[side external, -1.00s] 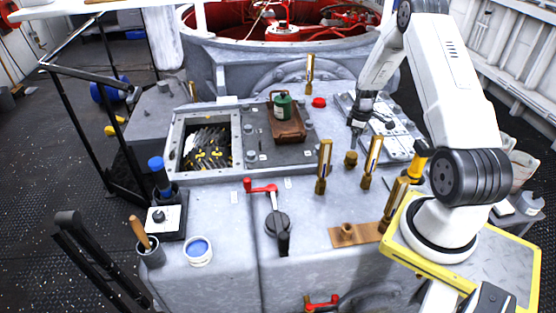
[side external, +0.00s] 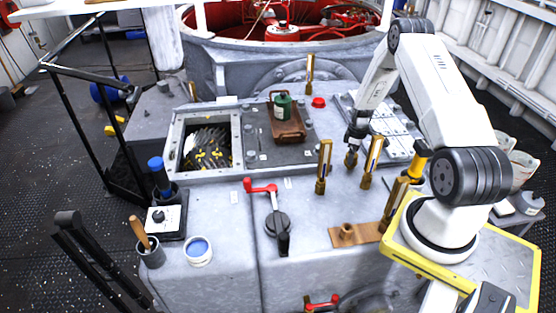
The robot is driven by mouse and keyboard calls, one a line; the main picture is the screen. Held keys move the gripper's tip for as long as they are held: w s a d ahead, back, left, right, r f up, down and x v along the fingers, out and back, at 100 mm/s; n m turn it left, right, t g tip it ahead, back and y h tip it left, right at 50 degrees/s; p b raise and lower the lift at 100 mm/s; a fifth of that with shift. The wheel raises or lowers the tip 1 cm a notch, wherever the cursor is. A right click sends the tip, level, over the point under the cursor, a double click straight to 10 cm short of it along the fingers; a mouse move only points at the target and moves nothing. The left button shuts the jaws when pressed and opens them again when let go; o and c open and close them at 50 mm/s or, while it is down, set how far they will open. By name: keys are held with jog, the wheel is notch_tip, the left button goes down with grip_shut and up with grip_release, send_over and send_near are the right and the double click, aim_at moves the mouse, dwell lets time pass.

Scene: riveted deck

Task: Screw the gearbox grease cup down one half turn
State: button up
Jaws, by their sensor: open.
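The grease cup (side external: 351,160), a small brass knurled-looking cap, stands on the grey gearbox top between two tall brass-framed gauges. My gripper (side external: 352,150) points down at the cup from above, with its fingers at the cup's upper part. The jaws are open. The fingers cover some of the cup, and I cannot tell whether they touch it.
Brass sight gauges stand close on the left (side external: 324,167) and right (side external: 371,162) of the cup. A bolted plate (side external: 398,147) lies behind. A red-handled lever (side external: 262,187) and a brown plate (side external: 357,235) are nearer the front. An open hatch (side external: 176,155) is at left.

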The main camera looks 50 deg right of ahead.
jog(key=shift+c, duration=0.2)
jog(key=c, duration=1.2)
jog(key=shift+c, duration=0.2)
jog(key=shift+m, duration=0.4)
jog(key=shift+m, duration=0.4)
jog(key=o, duration=1.3)
